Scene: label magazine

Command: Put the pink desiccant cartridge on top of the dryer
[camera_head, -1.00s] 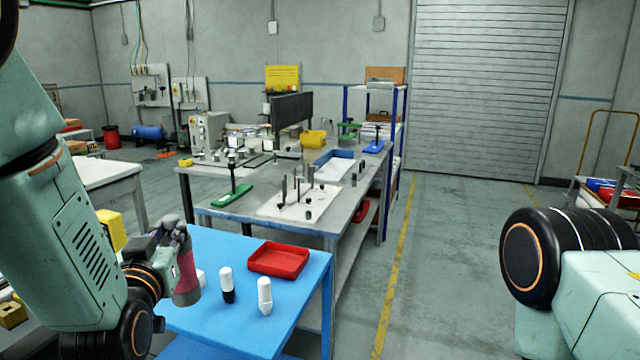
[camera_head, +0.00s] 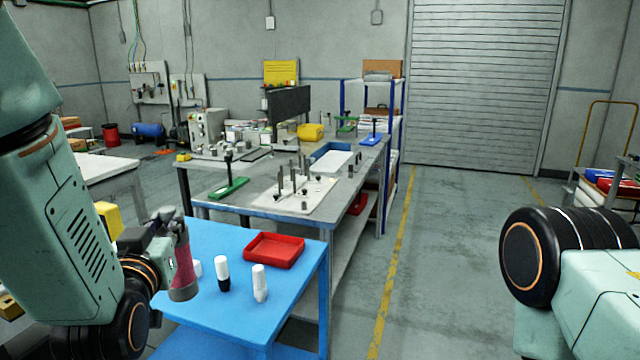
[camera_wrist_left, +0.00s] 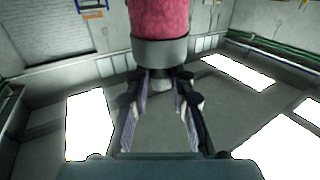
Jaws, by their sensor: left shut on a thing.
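My left gripper (camera_head: 176,232) is shut on the pink desiccant cartridge (camera_head: 183,268), a pink cylinder with a grey end, held near the left side of the blue table. In the left wrist view the cartridge (camera_wrist_left: 163,18) is at the top, its grey end between the fingertips (camera_wrist_left: 160,80). I cannot pick out the dryer with certainty. My right gripper is not in view; only part of the right arm shows at the lower right.
The blue table (camera_head: 210,322) holds a white-and-black bottle (camera_head: 222,274), a white bottle (camera_head: 260,284) and a red tray (camera_head: 274,250). Behind it stands a grey workbench (camera_head: 262,215) with a green stand (camera_head: 229,187) and several posts. Open floor (camera_head: 450,270) lies to the right.

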